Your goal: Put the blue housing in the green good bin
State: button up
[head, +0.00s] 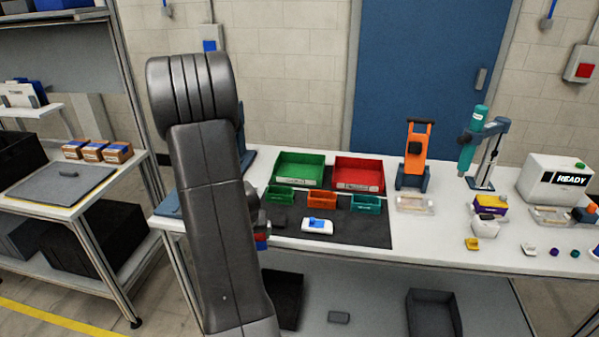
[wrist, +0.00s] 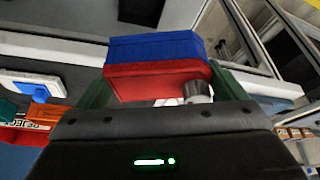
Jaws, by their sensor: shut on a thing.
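The blue housing (wrist: 155,47) is held in my gripper (wrist: 164,84), between its two green fingers in the wrist view. A red part (wrist: 145,83) and a small grey metal cylinder (wrist: 196,92) show against it. In the head view my gripper (head: 261,226) is mostly hidden behind my arm, and a little of the blue housing (head: 262,246) shows beside the arm, near the bench's left part. The large green bin (head: 300,158) stands at the back of the bench, to the right of my arm. No part shows inside it.
A red bin (head: 359,161) stands right of the green one. Small green (head: 280,197), orange (head: 322,201) and teal (head: 366,205) bins stand before them. A white-and-blue part (head: 317,226) lies on the dark mat (head: 362,233). An orange stand (head: 414,155) is farther right.

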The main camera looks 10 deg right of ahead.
jog(key=w+d+r+m, duration=0.1)
jog(key=w+d+r, duration=0.2)
jog(key=r, duration=0.3)
jog(key=w+d+r+m+h, duration=0.1)
jog(key=w+d+r, duration=0.2)
jog(key=d+r, duration=0.2)
jog(key=w+d+r+m, duration=0.2)
jog(key=w+d+r, duration=0.2)
jog(key=r, duration=0.4)
jog(key=shift+g+h, duration=0.3)
jog(key=shift+r, duration=0.1)
